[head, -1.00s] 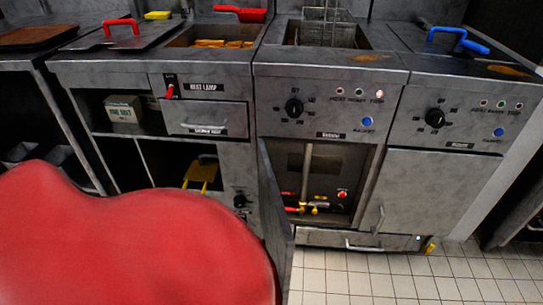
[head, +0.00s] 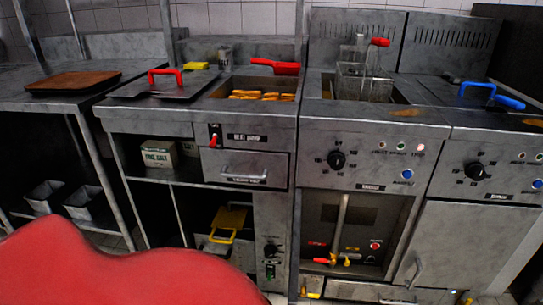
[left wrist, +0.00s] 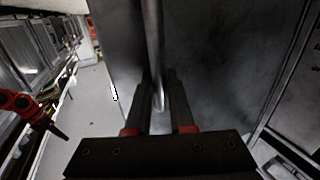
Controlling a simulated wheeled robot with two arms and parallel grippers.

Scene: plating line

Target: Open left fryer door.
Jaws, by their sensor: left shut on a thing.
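The left fryer (head: 362,125) stands right of centre in the head view, with its front compartment (head: 350,215) uncovered. A vertical pipe, a red-handled valve and a red button show inside. The left fryer door (left wrist: 215,60) fills much of the left wrist view as a dark metal panel. Its vertical bar handle (left wrist: 153,45) runs down between the fingers of my left gripper (left wrist: 158,88), which is shut on it. In the head view the door is at most a thin edge and my left gripper is hidden. A red and black arm part (left wrist: 25,105), possibly my right arm, shows at the left wrist view's left edge; its fingers are unclear.
The right fryer (head: 465,235) has its door closed. Left of the left fryer stands a heat-lamp unit (head: 200,125) with a drawer and open shelves. A fryer basket (head: 365,85) sits on top. Pale floor (left wrist: 88,100) shows left of the door.

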